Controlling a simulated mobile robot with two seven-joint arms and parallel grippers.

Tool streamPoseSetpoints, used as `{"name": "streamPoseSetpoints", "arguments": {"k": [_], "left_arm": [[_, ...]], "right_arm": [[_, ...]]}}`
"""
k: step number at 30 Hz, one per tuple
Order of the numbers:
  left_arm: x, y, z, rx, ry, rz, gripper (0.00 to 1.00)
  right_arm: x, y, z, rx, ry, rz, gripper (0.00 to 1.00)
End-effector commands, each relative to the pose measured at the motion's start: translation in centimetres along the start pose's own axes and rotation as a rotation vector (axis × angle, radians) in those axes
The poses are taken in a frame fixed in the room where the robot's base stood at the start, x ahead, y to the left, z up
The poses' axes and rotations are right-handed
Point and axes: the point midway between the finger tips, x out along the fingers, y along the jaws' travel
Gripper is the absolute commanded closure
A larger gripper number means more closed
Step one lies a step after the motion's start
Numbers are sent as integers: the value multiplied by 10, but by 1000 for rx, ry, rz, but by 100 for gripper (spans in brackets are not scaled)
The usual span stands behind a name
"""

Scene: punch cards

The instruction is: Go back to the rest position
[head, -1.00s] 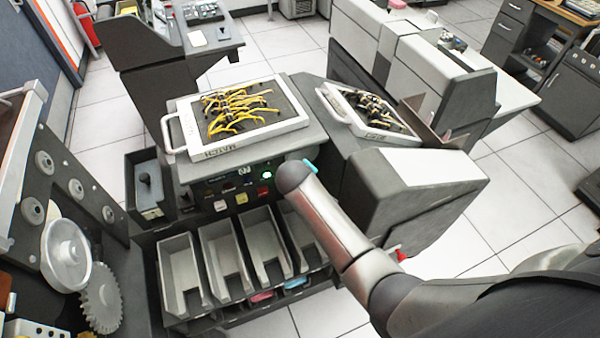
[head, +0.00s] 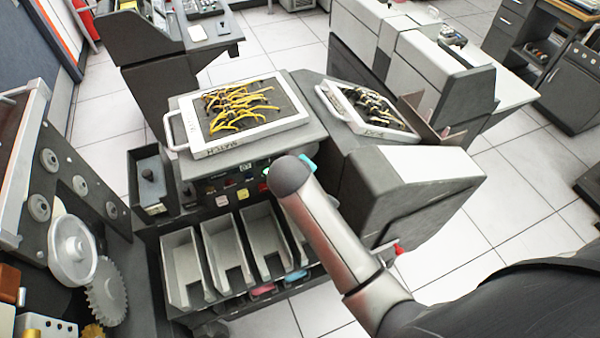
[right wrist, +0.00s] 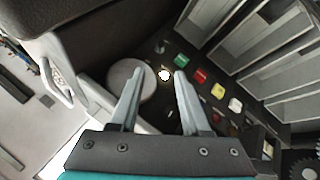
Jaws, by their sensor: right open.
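My right arm (head: 335,235) comes in from the lower right of the head view and ends in front of the machine's button panel. Its gripper is mostly hidden behind the wrist there; only a teal bit shows. In the right wrist view, my right gripper (right wrist: 155,88) is open, its two grey fingers apart with nothing between them. Beyond the fingers are the dark panel with a lit white button (right wrist: 165,75), a red button (right wrist: 201,76) and a yellow button (right wrist: 218,90), plus a round grey disc (right wrist: 131,80). My left gripper is not in view.
Card bins (head: 186,270) stand open below the panel. Two framed plugboards with wires, the left one (head: 205,152) and the right one (head: 370,130), lie on top. A wheel (head: 73,250) and gear (head: 106,290) are at left. The tiled floor (head: 490,250) at right is clear.

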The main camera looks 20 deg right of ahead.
Motion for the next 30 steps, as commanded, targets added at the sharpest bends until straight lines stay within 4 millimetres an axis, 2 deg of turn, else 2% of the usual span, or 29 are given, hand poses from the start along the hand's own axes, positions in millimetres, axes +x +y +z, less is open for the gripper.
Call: {"name": "streamPoseSetpoints", "arguments": {"k": [8,11,14,16,18,21,24,30], "left_arm": [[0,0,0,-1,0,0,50],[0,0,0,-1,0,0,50],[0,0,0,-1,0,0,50],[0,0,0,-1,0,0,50],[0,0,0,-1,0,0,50],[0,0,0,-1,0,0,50],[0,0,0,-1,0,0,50],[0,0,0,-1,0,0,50]], "right_arm": [[0,0,0,1,0,-1,53],[-2,-2,9,17,-7,-14,53],[-11,-9,31,62,-26,-55,53],[-22,-15,55,111,-46,-98,53],[-37,-22,79,161,-66,-148,53],[-59,-30,105,216,-89,-207,53],[-77,-35,124,253,-107,-252,53],[-108,-42,148,299,-130,-318,53]]}}
